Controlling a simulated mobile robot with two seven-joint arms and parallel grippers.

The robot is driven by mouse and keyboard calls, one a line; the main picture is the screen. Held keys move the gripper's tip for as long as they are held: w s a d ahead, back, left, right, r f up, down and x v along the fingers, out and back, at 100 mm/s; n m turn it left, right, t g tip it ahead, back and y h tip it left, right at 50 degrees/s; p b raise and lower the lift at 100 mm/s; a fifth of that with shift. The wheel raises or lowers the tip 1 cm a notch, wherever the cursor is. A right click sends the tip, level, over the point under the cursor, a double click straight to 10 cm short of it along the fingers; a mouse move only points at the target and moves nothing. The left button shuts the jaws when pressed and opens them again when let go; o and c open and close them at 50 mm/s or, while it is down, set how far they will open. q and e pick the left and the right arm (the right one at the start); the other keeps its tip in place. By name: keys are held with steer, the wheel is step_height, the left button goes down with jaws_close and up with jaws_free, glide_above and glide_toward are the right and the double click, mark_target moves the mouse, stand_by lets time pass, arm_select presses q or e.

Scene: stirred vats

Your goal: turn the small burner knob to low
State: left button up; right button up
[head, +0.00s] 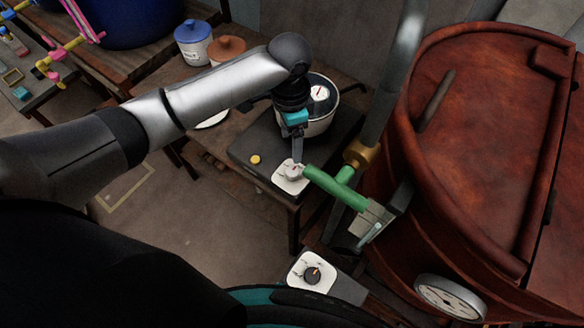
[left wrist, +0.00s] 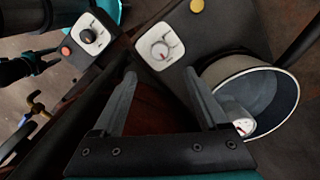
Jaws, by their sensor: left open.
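The small burner (head: 245,147) is a dark box on the wooden bench, with a pot (head: 318,122) on it. Its knob (head: 292,172) is pale with a red mark and sits on a white dial plate at the front corner. My left gripper (head: 297,158) is at the knob in the head view, pointing down. In the left wrist view its open fingers (left wrist: 160,73) stand apart, with the knob beyond and between the tips. Contact is not visible.
A green-handled valve (head: 335,187) on a pipe stands close right of the knob, beside a large copper vat (head: 460,140). A second, black knob (head: 312,274) is on a lower panel. A yellow button (head: 255,159) is on the burner box. Blue-lidded and brown-lidded jars stand behind.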

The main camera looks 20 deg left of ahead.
mark_target(292, 171)
arm_select(q)
steer(key=f+b, duration=0.1)
steer(key=f, duration=0.5)
steer(key=f+b, duration=0.2)
steer(key=f, duration=0.4)
steer(key=shift+s+d, duration=0.15)
steer(key=shift+s, duration=0.05)
jaws_close()
